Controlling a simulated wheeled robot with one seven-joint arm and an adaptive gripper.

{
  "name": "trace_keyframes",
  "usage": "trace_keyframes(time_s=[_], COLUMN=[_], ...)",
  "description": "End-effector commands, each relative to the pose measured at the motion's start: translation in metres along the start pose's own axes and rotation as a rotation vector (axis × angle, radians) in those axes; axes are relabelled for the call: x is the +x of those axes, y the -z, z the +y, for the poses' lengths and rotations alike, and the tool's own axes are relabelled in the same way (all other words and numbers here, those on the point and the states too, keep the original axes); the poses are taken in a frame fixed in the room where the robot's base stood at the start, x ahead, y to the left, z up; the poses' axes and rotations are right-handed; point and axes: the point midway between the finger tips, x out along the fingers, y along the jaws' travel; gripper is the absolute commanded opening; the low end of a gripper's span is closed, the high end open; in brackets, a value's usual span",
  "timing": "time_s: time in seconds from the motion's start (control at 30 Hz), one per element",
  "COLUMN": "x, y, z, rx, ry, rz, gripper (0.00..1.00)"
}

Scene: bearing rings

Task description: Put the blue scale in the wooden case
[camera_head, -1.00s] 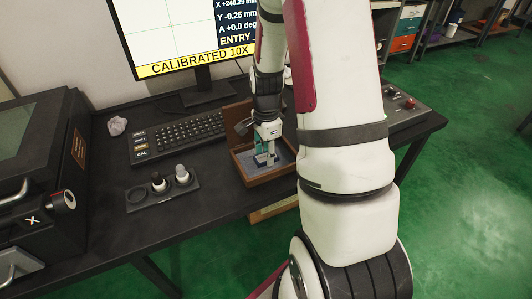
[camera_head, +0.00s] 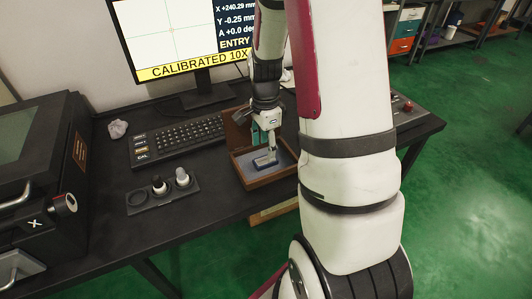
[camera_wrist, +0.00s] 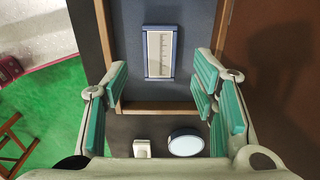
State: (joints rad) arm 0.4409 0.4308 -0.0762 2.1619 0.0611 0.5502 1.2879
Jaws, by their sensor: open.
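The blue scale (camera_head: 265,161) lies flat inside the open wooden case (camera_head: 258,184) on its grey-blue lining. In the wrist view the scale (camera_wrist: 161,53) shows as a blue frame around a pale, marked plate, and the case rim (camera_wrist: 160,107) crosses below it. My gripper (camera_head: 264,142) is above the case and apart from the scale. In the wrist view its teal-padded fingers (camera_wrist: 160,85) are wide apart with nothing between them.
The raised case lid (camera_head: 236,128) stands at the back. A holder with knobbed pieces (camera_head: 162,195) lies left of the case, and a keyboard (camera_head: 180,138) and monitor (camera_head: 190,45) lie behind. A white block (camera_wrist: 142,148) and pale disc (camera_wrist: 186,143) show outside the rim.

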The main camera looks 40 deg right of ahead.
Motion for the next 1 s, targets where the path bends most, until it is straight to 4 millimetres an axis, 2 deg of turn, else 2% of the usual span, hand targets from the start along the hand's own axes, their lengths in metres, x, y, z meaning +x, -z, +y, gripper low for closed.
trace_keyframes(time_s=[0.03,0.2,0.47,0.63,0.77,0.9,1.0], x=[-0.014,-0.047,-0.073,-0.098,-0.136,-0.173,-0.194], y=[0.0,0.0,0.0,-0.018,-0.049,-0.081,-0.1], z=[-0.001,0.0,0.0,0.011,0.037,0.078,0.111], rx=[-0.001,-0.001,-0.002,-0.119,-0.347,-0.647,-0.86], ry=[0.005,0.004,0.002,0.018,0.047,0.08,0.101], rz=[0.001,0.001,0.0,-0.007,-0.016,-0.015,-0.007], gripper=[0.53,0.53,0.53,0.53,0.53,0.53,0.53])
